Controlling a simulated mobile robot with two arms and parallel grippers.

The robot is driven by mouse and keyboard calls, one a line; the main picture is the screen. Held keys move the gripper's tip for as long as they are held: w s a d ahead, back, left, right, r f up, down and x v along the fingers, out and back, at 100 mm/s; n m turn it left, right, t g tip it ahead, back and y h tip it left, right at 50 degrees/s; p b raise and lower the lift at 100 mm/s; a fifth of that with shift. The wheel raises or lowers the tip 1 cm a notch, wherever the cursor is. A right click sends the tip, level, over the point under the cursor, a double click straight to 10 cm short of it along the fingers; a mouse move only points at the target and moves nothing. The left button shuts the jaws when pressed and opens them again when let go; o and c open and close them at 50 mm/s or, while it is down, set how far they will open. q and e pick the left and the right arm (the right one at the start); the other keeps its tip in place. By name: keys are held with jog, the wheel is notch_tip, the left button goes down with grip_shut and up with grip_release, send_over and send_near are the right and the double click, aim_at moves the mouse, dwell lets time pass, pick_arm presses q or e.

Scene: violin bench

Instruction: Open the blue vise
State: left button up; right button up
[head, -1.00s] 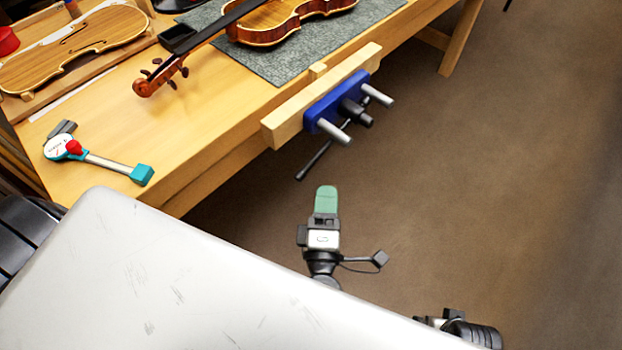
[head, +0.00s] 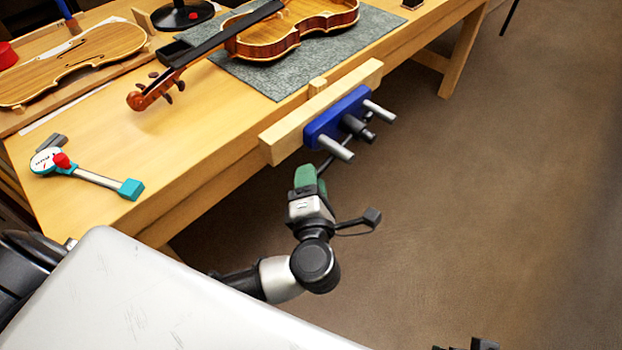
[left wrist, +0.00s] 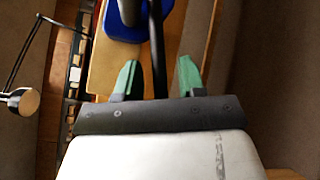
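The blue vise (head: 323,128) is fixed to the front edge of the bench, with a wooden jaw (head: 280,140), two steel rods and a dark central screw. Its thin dark handle bar (head: 346,146) slants down to the left, the lower part hidden behind my left gripper (head: 307,174). In the left wrist view the handle bar (left wrist: 158,50) runs between the two green fingers of my left gripper (left wrist: 159,72), and the vise's blue body (left wrist: 121,26) is above. The left fingers are apart, with gaps beside the bar. A dark part, perhaps my right gripper (head: 480,344), barely shows at the bottom edge.
A violin (head: 290,30) lies on a grey mat (head: 270,80) on the bench (head: 200,130). A teal-ended gauge tool (head: 95,176) lies near the left front corner. A violin plate (head: 70,62) rests at the back left. The floor right of the vise is clear.

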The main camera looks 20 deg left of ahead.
pick_arm(q)
jog(key=shift+w+a, duration=0.1)
jog(key=shift+w, duration=0.15)
grip_shut()
dwell(0.3)
